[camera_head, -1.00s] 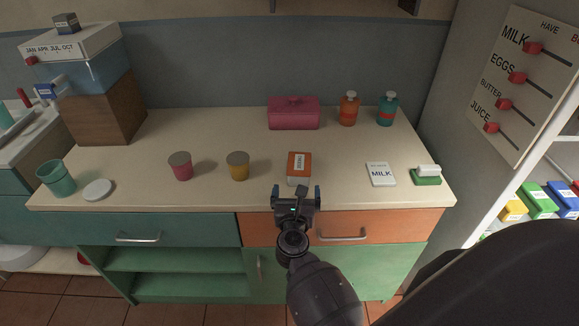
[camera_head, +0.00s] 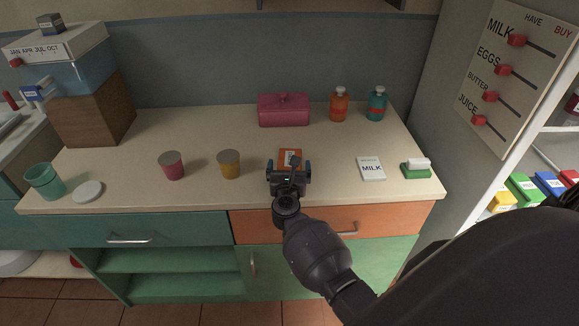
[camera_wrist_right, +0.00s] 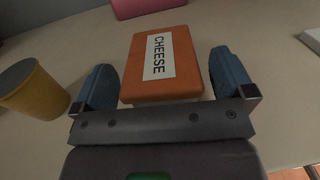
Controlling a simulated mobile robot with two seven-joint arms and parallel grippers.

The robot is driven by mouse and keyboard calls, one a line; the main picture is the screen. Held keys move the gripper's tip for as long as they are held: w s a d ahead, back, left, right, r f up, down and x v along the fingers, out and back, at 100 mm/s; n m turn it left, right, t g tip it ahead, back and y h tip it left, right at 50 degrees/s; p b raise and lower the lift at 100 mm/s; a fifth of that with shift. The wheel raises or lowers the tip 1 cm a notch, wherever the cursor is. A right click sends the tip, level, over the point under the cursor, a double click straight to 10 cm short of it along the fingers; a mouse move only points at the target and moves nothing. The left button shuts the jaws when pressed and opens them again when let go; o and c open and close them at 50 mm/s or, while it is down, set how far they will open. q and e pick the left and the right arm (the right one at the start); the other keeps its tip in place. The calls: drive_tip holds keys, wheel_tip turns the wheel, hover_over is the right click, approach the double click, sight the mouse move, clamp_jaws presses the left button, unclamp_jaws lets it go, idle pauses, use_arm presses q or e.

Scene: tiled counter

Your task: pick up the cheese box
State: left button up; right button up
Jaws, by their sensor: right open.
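The cheese box (camera_head: 290,153) is orange with a white label and lies on the counter; my right gripper hides its near part in the head view. In the right wrist view the cheese box (camera_wrist_right: 183,78) shows the word CHEESE, and its near end lies between the two blue fingers. My right gripper (camera_head: 289,168) is open, with one finger on each side of the box's near end. In the wrist view the open gripper (camera_wrist_right: 166,85) shows a gap beside the box at each finger. My left gripper is not in view.
A pink bread bin (camera_head: 284,110) and two bottles (camera_head: 339,104) stand behind.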

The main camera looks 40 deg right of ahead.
drive_tip(key=shift+w+d, duration=0.4)
drive_tip(key=shift+w, duration=0.05)
drive_tip(key=shift+r, duration=0.1)
drive_tip(key=c, duration=1.1)
drive_tip(key=shift+c, duration=0.2)
